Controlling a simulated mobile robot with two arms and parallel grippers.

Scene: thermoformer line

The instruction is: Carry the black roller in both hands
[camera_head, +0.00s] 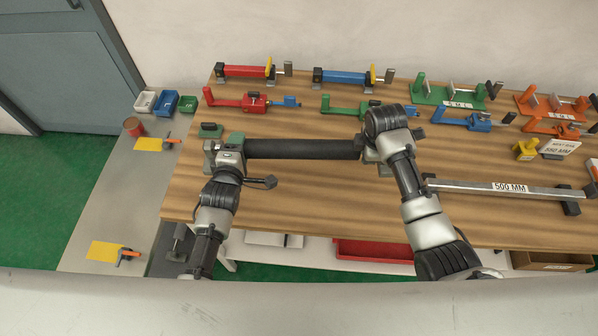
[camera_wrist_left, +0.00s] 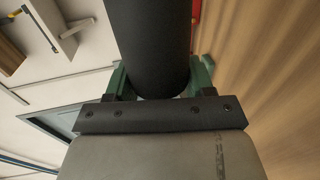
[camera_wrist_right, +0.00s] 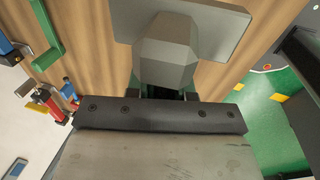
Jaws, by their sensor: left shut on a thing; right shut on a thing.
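In the left wrist view, the roller (camera_wrist_left: 153,45) sits between the green fingers (camera_wrist_left: 155,82). My right gripper (camera_head: 369,150) is at the roller's right end and is shut. The right wrist view shows a grey faceted block (camera_wrist_right: 165,50) just past the right fingers; the roller between those fingers is hidden there. I cannot tell whether the roller is clear of its grey supports.
The wooden table (camera_head: 330,205) is bare in front of the roller. A 500 MM bar (camera_head: 480,186) lies to the right. Behind stand a red roller fixture (camera_head: 245,71), a blue one (camera_head: 340,76) and several coloured clamps. Small bins (camera_head: 167,101) sit on the grey side bench at left.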

